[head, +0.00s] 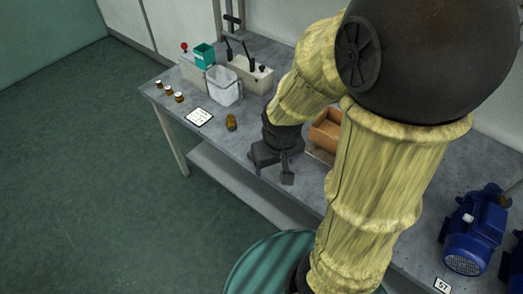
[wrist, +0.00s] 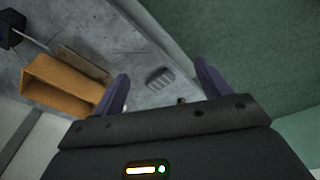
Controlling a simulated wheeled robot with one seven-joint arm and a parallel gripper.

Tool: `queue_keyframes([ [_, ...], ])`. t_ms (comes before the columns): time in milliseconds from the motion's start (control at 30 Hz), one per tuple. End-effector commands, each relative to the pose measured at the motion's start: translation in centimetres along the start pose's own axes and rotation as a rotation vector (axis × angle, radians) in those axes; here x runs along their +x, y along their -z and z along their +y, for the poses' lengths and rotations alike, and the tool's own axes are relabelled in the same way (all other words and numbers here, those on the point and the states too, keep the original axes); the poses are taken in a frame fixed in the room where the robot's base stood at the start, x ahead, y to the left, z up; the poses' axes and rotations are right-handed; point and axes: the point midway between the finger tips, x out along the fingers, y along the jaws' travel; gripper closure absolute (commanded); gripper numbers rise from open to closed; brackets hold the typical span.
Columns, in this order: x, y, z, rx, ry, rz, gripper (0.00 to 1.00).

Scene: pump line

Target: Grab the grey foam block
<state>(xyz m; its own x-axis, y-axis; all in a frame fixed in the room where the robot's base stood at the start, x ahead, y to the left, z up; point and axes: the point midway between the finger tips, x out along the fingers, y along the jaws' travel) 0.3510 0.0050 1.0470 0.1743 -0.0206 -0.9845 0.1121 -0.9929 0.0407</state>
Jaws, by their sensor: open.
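A small grey ribbed block, which looks like the grey foam block (wrist: 160,77), lies on the grey tabletop in the wrist view. It appears between and beyond the two fingers of my gripper (wrist: 162,86), with a gap on each side. In the head view my gripper (head: 272,177) points down over the front part of the bench, and I cannot make out the block there; the arm and gripper cover that area. The gripper is open, and nothing shows between its fingers.
An orange-brown bin (head: 326,131) stands right of my gripper, also seen in the wrist view (wrist: 62,82). Blue pumps (head: 474,232) stand at right. The bench's front edge is close.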

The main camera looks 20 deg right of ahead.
Motion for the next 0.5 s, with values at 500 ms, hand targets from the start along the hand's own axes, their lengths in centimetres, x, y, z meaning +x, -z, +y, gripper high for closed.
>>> queue_keyframes([
  [500, 11.6, 2.5, -3.4, -0.997, -0.329, -0.443, 0.24],
])
